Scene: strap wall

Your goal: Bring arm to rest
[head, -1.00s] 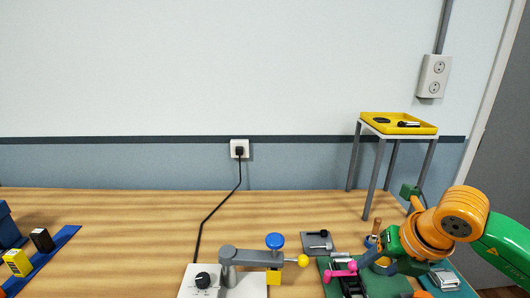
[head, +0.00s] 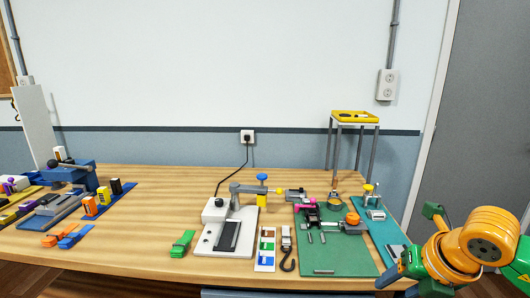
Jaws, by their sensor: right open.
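My right arm, orange and green, comes in from the right. My right gripper (head: 398,284) is low at the right, by the front right corner of the workbench (head: 160,258). It is open, with nothing seen between its dark fingers. It is partly cut off by the bottom edge of the picture. It sits just in front of the teal mat (head: 392,248) and right of the green mat (head: 345,262). My left gripper is not in view.
A white-based press with a grey arm (head: 226,240) stands mid-bench. A green strap (head: 182,243) and a hook strap (head: 287,250) lie near it. A blue vise-like device (head: 72,174) is at the left. A yellow tray (head: 352,115) stands on legs behind.

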